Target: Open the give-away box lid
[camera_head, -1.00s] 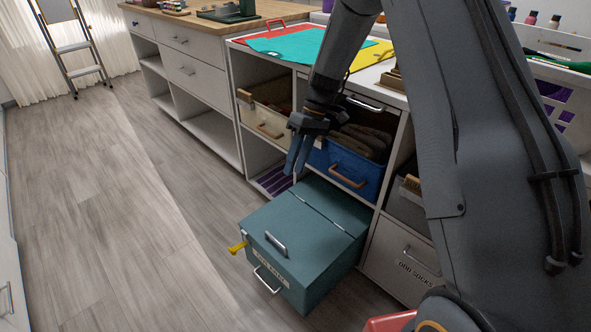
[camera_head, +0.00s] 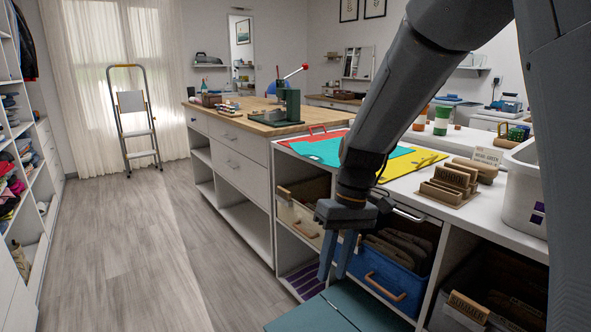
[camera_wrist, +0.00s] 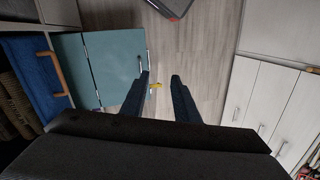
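The teal give-away box stands low in front of the shelving. Its lid (camera_head: 338,308) shows only in part at the bottom of the head view, and it also shows in the wrist view (camera_wrist: 112,66), where it lies flat and shut. A metal handle (camera_wrist: 141,65) is near the lid's edge. A yellow piece (camera_wrist: 156,86) sticks out beside the box. My gripper (camera_head: 335,272) is above the lid, pointing down, and it shows in the wrist view (camera_wrist: 160,76) with its fingers apart and nothing between them. The box's front and label are out of view or hidden.
A blue bin (camera_head: 385,277) with brown contents sits in a cubby behind my gripper. A cream bin (camera_head: 300,215) is to its left. The counter (camera_head: 445,205) holds folders and a wooden rack (camera_head: 448,186). Open wooden floor (camera_head: 130,250) lies to the left.

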